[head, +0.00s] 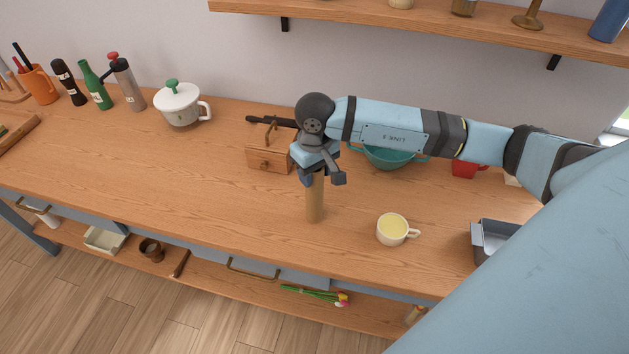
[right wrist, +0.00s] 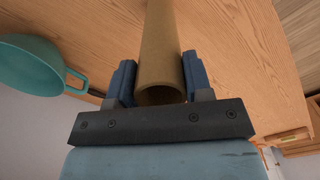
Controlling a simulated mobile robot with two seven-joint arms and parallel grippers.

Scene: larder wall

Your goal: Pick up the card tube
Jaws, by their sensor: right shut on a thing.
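The card tube (head: 315,202) is a plain brown cylinder standing upright over the wooden counter in the head view. My right gripper (head: 313,178) is above it, shut on its upper end. In the right wrist view the tube (right wrist: 161,50) lies between the two blue fingers of the right gripper (right wrist: 160,85), with its open, hollow end near the palm. I cannot tell whether the tube's lower end touches the counter. My left gripper is not in view.
A cup with yellow contents (head: 392,230) stands just right of the tube. A wooden box (head: 265,158) and a teal bowl (head: 388,158) are behind it; the bowl also shows in the right wrist view (right wrist: 32,68). A metal tin (head: 484,240) is further right. The counter left of the tube is clear.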

